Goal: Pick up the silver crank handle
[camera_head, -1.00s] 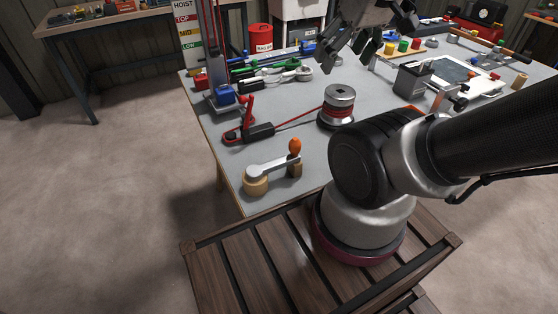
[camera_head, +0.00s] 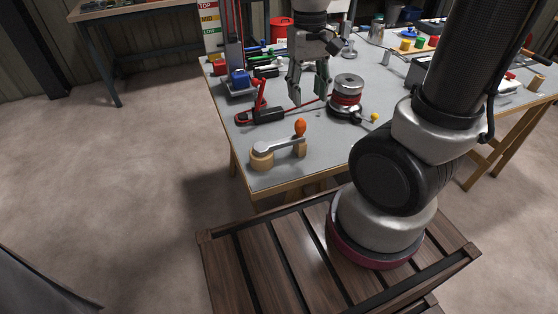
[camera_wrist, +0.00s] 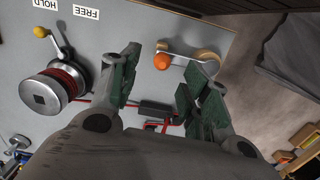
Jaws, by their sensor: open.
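The silver crank handle (camera_head: 277,146) lies across two wooden supports (camera_head: 261,160) at the near left corner of the grey table. It has a flat silver arm and an orange knob (camera_head: 300,127) standing up at its right end. In the wrist view the silver arm (camera_wrist: 183,52) and its orange knob (camera_wrist: 162,62) show beyond my fingertips. My gripper (camera_head: 308,92) is open and empty above the table, pointing down, behind and apart from the crank handle. In the wrist view my gripper (camera_wrist: 158,82) has its fingers spread.
A silver and red winch drum (camera_head: 347,92) stands right of my gripper, with a yellow-knobbed lever in front. A red-handled black tool (camera_head: 262,114) lies behind the crank handle. Tools crowd the table's back. The surface right of the crank handle is clear.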

